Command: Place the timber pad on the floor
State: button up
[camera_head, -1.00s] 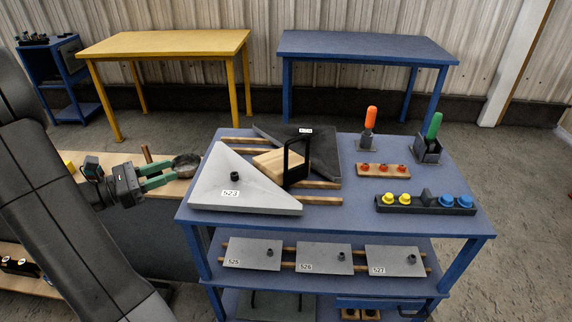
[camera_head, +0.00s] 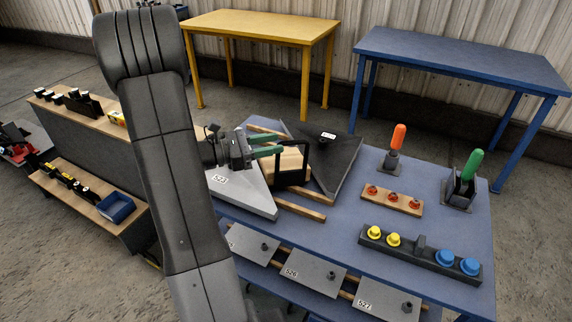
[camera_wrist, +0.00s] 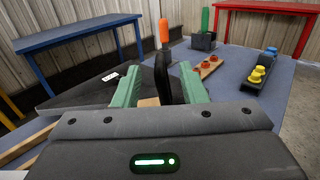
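The timber pad (camera_head: 292,157) is a pale wooden block with a tall black loop handle (camera_head: 279,175). It lies on the blue table among wooden strips, between the grey triangular panel 523 (camera_head: 240,190) and a dark panel (camera_head: 345,160). My gripper (camera_head: 279,142) has green fingers and is at the pad's upper left side, pointing towards the handle. In the wrist view the fingers (camera_wrist: 161,68) are apart, with the black handle (camera_wrist: 163,82) upright between their tips in the picture. Gaps show on both sides of it. Only a sliver of the pad (camera_wrist: 148,102) shows there.
The blue table (camera_head: 330,235) also holds an orange-handled tool (camera_head: 398,138), a green-handled tool (camera_head: 469,166), a red-knob strip (camera_head: 393,200) and a yellow-and-blue-knob rack (camera_head: 420,253). Panels 526 (camera_head: 312,272) and 527 lie on the lower shelf. Open floor (camera_head: 60,255) shows at left.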

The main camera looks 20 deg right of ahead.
aim_at(291, 143)
jog(key=shift+s+d+f+p, duration=0.1)
jog(key=shift+d+f+p, duration=0.1)
jog(key=shift+d, duration=0.75)
jog(key=shift+s+d+f+p, duration=0.1)
jog(key=shift+d+f+p, duration=0.05)
jog(key=shift+d, duration=0.8)
jog(key=shift+s+d+f+p, duration=0.1)
jog(key=shift+d+f+p, duration=0.1)
jog(key=shift+d, duration=0.75)
grip_shut()
jog(key=shift+r, duration=0.15)
